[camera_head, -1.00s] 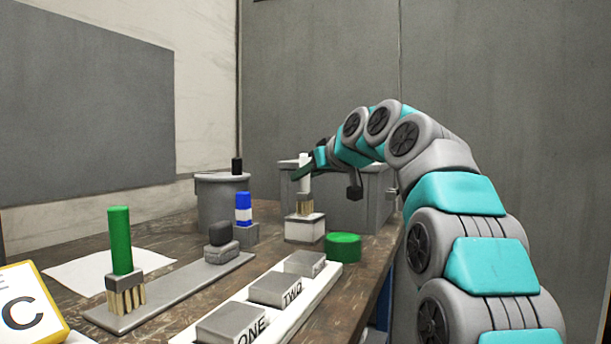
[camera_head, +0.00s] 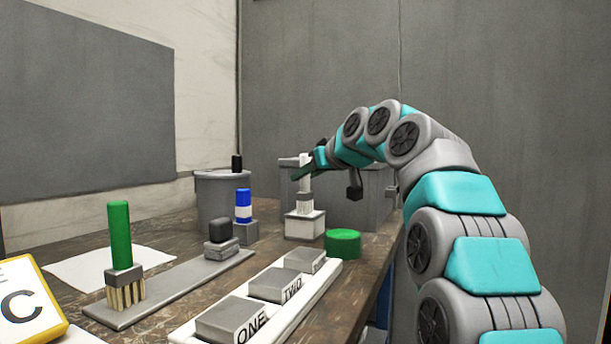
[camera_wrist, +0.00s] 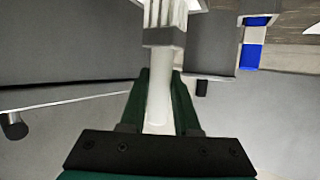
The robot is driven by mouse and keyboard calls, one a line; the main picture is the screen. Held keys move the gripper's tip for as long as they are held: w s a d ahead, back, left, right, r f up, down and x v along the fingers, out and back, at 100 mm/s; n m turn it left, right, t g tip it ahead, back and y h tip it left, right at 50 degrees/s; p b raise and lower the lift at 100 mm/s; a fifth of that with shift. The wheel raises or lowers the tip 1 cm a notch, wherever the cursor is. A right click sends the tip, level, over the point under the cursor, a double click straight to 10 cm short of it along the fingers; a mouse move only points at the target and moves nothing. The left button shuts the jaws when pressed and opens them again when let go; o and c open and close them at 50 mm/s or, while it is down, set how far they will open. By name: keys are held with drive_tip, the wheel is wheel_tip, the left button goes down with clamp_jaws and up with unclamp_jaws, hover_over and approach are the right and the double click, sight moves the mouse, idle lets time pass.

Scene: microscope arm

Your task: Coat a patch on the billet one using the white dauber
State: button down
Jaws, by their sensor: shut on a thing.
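The white dauber (camera_head: 304,190) stands upright at the back of the bench, its bristles at or just above a white-fronted block (camera_head: 304,226); I cannot tell whether they touch. My gripper (camera_head: 303,172) is shut on its white handle. In the wrist view the dark green fingers of my gripper (camera_wrist: 165,105) lie on both sides of the handle, with the dauber's grey collar and pale bristles (camera_wrist: 164,22) beyond. Billet one (camera_head: 231,319) is a grey block marked ONE at the near end of a white tray (camera_head: 327,286). No coating shows on its visible faces.
Billet two (camera_head: 279,286) and a third grey block (camera_head: 305,260) share the tray. A green round lid (camera_head: 342,243) sits right of it. A blue-and-white item (camera_head: 243,207) and grey pot (camera_head: 217,200) stand behind.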

drive_tip(key=shift+r+p, duration=2.95)
drive_tip(key=shift+r, duration=0.6)
